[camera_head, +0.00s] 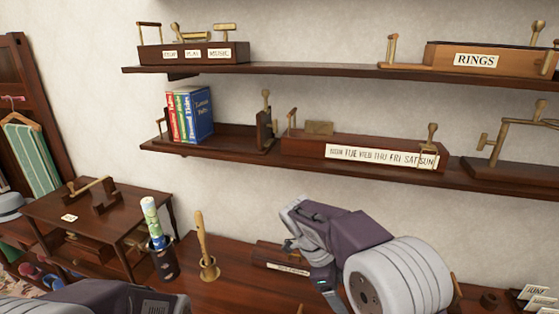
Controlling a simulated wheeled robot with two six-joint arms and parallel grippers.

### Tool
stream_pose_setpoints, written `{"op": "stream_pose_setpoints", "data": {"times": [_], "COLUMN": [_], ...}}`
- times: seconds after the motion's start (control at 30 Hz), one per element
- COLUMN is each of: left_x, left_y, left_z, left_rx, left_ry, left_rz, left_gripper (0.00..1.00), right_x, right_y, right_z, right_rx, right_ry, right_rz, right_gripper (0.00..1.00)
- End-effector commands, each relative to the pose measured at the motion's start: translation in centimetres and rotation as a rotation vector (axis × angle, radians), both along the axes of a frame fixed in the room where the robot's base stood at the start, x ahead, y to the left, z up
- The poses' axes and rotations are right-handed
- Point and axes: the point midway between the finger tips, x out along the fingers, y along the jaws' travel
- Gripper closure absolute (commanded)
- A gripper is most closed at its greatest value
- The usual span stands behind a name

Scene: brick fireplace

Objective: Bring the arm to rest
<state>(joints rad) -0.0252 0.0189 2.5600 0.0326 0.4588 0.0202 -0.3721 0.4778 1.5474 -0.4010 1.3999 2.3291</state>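My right arm (345,235) reaches in from the lower right, in front of the lower table (235,300). Its grey and purple links hide part of the tabletop and wall. A dark end piece (324,286) points down over the table; its fingers cannot be made out, so I cannot tell whether the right gripper is open or shut. Part of my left arm (100,300) shows at the bottom left edge; its gripper is outside the view.
Above are an upper shelf (330,70) and a lower shelf (240,152) with books (190,115) and wooden holders. A dark cup (164,262) and a wooden peg stand (206,260) stand left of my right arm. A side table (50,210) is at left.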

Motion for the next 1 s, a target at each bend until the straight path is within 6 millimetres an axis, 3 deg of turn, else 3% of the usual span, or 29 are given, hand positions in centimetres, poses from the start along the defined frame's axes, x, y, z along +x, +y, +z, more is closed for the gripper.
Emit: {"op": "stream_pose_setpoints", "data": {"times": [0.17,0.33,0.47,0.6,0.7,0.8,1.0], "left_x": [0.0,0.0,0.0,0.0,0.0,0.0,0.0], "left_y": [0.0,0.0,0.0,0.0,0.0,0.0,0.0], "left_z": [0.0,0.0,0.0,0.0,0.0,0.0,0.0], "left_rx": [0.0,0.0,0.0,0.0,0.0,0.0,0.0], "left_ry": [0.0,0.0,0.0,0.0,0.0,0.0,0.0], "left_rz": [0.0,0.0,0.0,0.0,0.0,0.0,0.0], "left_gripper": [1.0,1.0,1.0,1.0,1.0,1.0,1.0], "right_x": [-3.7,-7.7,-11.1,-14.1,-14.7,-13.4,-12.6], "right_y": [-3.7,-5.3,-5.2,-3.9,-3.1,-2.8,-2.8], "right_z": [-0.5,-2.5,-4.8,-7.7,-9.2,-9.4,-9.3], "right_rx": [0.102,0.258,0.388,0.462,0.448,0.384,0.331], "right_ry": [0.054,0.131,0.171,0.199,0.224,0.225,0.254], "right_rz": [0.006,0.224,0.539,1.034,1.362,1.604,1.789], "right_gripper": [0.26,0.26,0.26,0.26,0.26,0.26,0.26]}}
